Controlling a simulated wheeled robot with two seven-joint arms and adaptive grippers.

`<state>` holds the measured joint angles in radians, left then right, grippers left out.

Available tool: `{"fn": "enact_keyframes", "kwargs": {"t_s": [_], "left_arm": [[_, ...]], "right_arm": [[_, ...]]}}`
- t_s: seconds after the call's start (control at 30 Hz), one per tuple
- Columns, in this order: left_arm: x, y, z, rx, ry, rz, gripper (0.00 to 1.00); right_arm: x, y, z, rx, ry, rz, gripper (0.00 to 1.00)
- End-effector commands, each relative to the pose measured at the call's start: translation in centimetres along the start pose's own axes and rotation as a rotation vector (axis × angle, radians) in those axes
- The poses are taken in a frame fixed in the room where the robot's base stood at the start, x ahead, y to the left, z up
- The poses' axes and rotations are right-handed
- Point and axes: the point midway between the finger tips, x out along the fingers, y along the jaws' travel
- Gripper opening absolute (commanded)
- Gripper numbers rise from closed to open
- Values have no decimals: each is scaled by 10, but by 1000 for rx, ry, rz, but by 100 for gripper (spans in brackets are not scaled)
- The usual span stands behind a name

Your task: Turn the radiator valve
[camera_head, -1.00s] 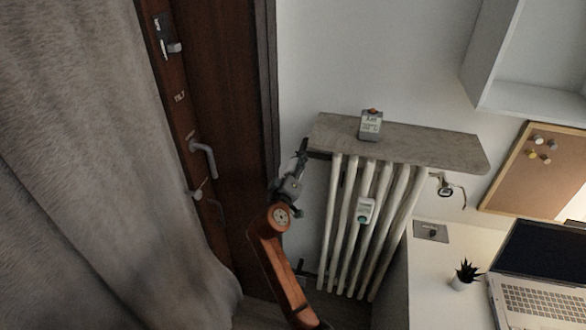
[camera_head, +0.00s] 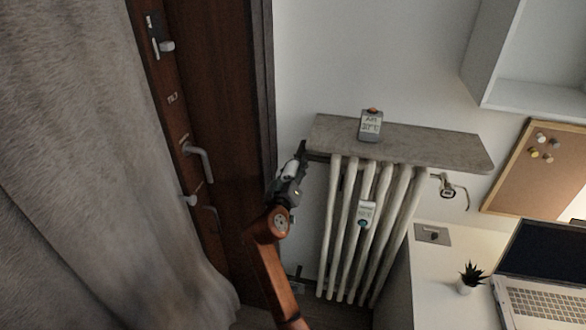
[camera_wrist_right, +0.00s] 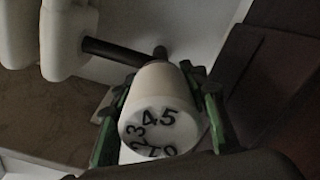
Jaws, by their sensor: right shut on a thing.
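The radiator valve (camera_wrist_right: 160,130) is a white round knob with black numbers, such as 3, 4 and 5, on its end face. In the right wrist view it sits between the green-edged fingers of my right gripper (camera_wrist_right: 159,98), which is shut on it. A dark pipe behind it leads to the white radiator. In the head view my right gripper (camera_head: 295,166) is at the upper left side of the radiator (camera_head: 345,225), beside the door frame. A small white part, likely the knob, shows between its fingers. My left gripper is in neither view.
A stone shelf (camera_head: 430,148) covers the radiator top and carries a small grey device (camera_head: 371,126). Another device (camera_head: 366,214) hangs on the ribs. A dark door (camera_head: 225,150) and grey curtain (camera_head: 90,170) stand at the left. A white desk (camera_head: 440,265) is at the right.

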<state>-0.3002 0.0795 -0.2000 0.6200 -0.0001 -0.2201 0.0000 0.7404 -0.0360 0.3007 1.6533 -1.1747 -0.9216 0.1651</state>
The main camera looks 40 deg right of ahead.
Motion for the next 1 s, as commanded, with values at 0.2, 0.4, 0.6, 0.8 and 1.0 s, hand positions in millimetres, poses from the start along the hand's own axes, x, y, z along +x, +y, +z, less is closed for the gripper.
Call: {"fn": "enact_keyframes", "kwargs": {"t_s": [0.2, 0.4, 0.6, 0.8, 1.0], "left_arm": [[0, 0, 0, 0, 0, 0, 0], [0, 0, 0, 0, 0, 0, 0], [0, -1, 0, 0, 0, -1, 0], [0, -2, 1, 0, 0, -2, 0], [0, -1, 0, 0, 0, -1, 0]], "right_arm": [[1, 3, -1, 0, 2, 5, 46], [0, 1, -1, -1, 2, 2, 59], [0, 0, -1, -1, 1, 1, 59], [-13, -1, -1, -1, 2, -2, 59], [-51, -1, 0, 1, 0, -2, 59]]}}
